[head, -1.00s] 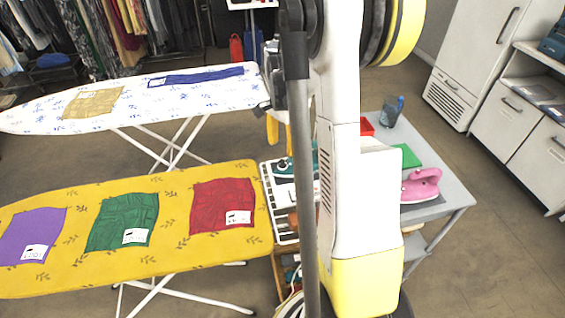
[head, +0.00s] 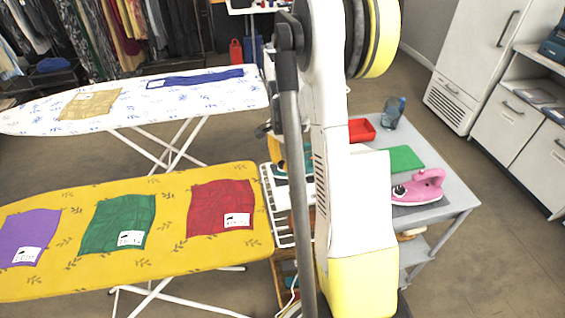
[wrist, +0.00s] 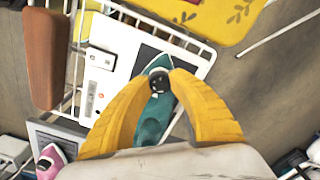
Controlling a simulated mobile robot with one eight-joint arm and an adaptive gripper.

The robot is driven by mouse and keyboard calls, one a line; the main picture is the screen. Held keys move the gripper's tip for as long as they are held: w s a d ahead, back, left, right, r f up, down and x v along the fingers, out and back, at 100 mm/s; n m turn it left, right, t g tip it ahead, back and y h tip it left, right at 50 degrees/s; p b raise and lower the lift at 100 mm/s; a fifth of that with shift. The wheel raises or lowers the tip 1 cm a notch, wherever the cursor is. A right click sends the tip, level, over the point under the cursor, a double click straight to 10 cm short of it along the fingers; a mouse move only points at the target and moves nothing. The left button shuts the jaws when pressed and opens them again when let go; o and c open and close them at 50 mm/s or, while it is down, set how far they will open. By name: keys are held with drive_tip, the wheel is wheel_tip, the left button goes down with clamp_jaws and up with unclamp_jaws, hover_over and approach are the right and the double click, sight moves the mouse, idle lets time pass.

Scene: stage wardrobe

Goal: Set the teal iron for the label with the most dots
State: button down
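The teal iron (wrist: 152,125) stands on the white wire rack, with a round black dial (wrist: 158,79) facing the wrist camera. In the head view the iron (head: 280,170) is partly hidden by my arm. My gripper (wrist: 159,76) has its two yellow fingertips on either side of the dial, very close or touching; whether they squeeze it is unclear. Purple (head: 32,232), green (head: 112,220) and red (head: 222,203) cloths lie on the yellow ironing board (head: 100,270), each with a white label. Khaki (head: 92,101) and blue (head: 208,76) cloths lie on the white board. Label marks are too small to count.
A brown block (wrist: 46,58) lies beside the rack. Open floor lies right of the table.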

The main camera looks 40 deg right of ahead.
sight(282, 163)
drive_tip(key=m, duration=0.3)
idle(0.5)
drive_tip(key=c, duration=1.1)
unclamp_jaws()
drive_tip(key=shift+c, duration=0.2)
wheel_tip(282, 163, up, 12)
